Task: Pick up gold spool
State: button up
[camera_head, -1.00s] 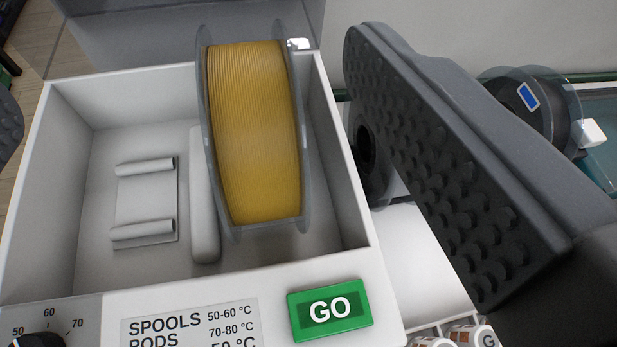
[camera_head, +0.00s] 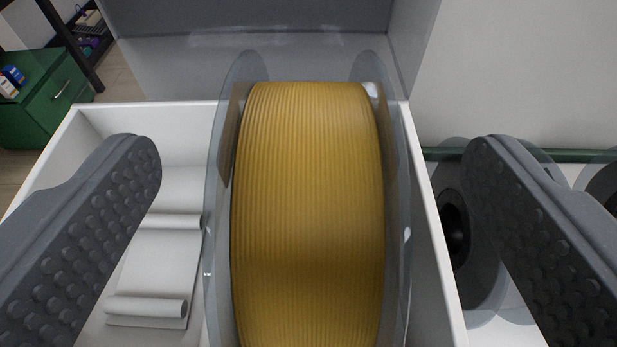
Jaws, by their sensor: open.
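The gold spool (camera_head: 308,210) stands upright in the white dryer box (camera_head: 88,120), with clear side flanges around its wound gold filament. It fills the middle of the view, and its lower end is cut off by the picture edge. My gripper (camera_head: 312,165) is open, with one dark studded finger on each side of the spool. Both fingers are apart from the flanges. The left finger is over the box's empty left part, and the right finger is beyond the box's right wall.
The box's grey lid (camera_head: 260,45) stands raised behind the spool. A dark spool with clear flanges (camera_head: 455,230) is outside the box at right, partly behind my right finger. An empty roller cradle (camera_head: 155,265) lies left of the gold spool. A green cabinet (camera_head: 45,100) stands at far left.

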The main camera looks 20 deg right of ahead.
aim_at(308, 146)
jog(key=shift+x, duration=3)
jog(key=shift+f, duration=0.1)
jog(key=shift+c, duration=0.4)
grip_shut()
